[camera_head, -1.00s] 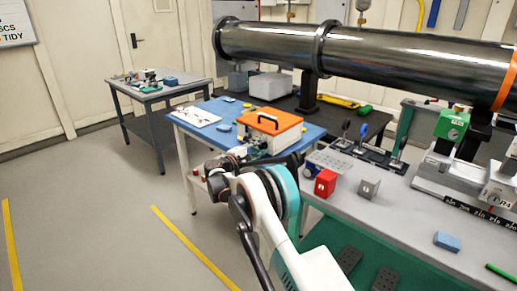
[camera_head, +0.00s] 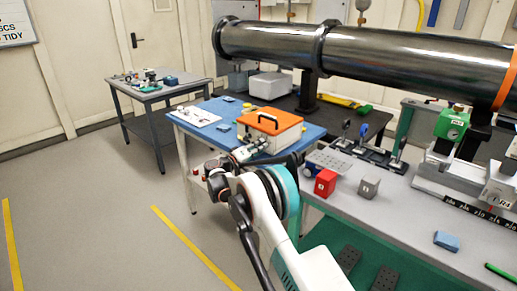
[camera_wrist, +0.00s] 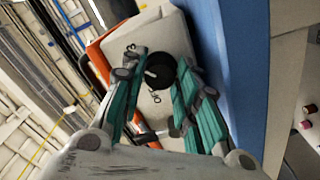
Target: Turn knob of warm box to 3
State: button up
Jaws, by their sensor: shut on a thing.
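The warm box (camera_head: 285,138) is a white box with an orange lid and black handle on the blue table. In the wrist view, its pale front face (camera_wrist: 172,38) shows tilted. A round black knob (camera_wrist: 160,72) with a short white pointer line sits on that face. A "3" is printed near the left fingertip, and other marks lie below the knob, partly unreadable. My gripper (camera_wrist: 158,76) has its teal fingers on either side of the knob and is shut on it. In the head view, my gripper (camera_head: 243,154) is at the box's front, its fingertips hard to make out.
The blue table (camera_head: 212,137) also holds a white board (camera_head: 196,117) with small items. A grey bench (camera_head: 400,205) to the right carries a red block (camera_head: 325,183) and a grey block (camera_head: 369,187). A large dark pipe (camera_head: 270,42) runs behind. Floor at left is clear.

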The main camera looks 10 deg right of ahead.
jog(key=shift+f+m, duration=0.15)
jog(key=shift+m, duration=0.85)
jog(key=o, duration=1.1)
jog(key=shift+c, duration=0.2)
jog(key=shift+a, duration=0.1)
jog(key=v, duration=1.2)
